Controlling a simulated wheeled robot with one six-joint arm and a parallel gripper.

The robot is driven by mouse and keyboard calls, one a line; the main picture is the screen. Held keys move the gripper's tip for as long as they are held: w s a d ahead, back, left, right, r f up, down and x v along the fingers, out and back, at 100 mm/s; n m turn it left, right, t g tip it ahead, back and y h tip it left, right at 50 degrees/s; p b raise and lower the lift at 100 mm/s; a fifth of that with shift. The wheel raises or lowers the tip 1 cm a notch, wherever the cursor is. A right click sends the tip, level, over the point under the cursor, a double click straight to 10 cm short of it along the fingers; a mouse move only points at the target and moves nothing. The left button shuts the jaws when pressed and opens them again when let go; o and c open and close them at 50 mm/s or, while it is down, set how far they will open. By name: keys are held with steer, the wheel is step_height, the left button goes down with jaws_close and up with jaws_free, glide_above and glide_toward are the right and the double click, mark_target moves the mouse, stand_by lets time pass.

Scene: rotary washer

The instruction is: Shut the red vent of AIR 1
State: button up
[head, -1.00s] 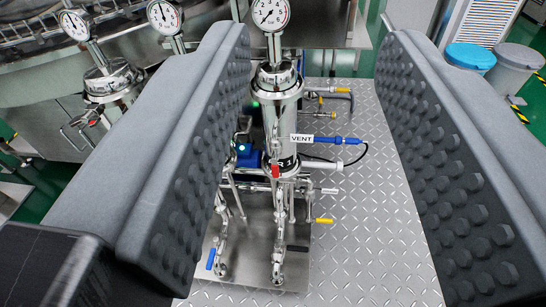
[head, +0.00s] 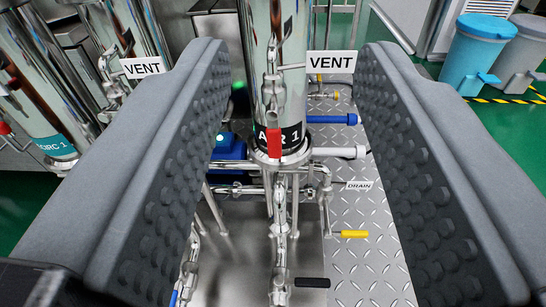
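The red vent handle (head: 273,143) hangs straight down in front of a dark label band that reads partly as AIR 1 (head: 292,137). It sits below a small steel valve (head: 271,92) on the front of the upright steel AIR 1 cylinder (head: 293,30). A white VENT tag (head: 331,63) is beside the valve on the right. My gripper (head: 295,75) is open and empty. Its two dark padded fingers are wide apart, one on each side of the cylinder in the picture. The red handle shows between them, and neither finger visibly touches it.
Below are steel pipes with a yellow handle (head: 354,234), a black handle (head: 312,283) and a DRAIN tag (head: 359,186). A blue handle (head: 332,118) is at right.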

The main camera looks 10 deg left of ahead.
glide_toward(274, 148)
steer(key=w, duration=1.2)
steer(key=shift+w+a+f, duration=0.1)
steer(key=shift+w+f, duration=0.05)
steer(key=shift+w, duration=0.05)
steer(key=shift+c, duration=0.5)
jaws_close()
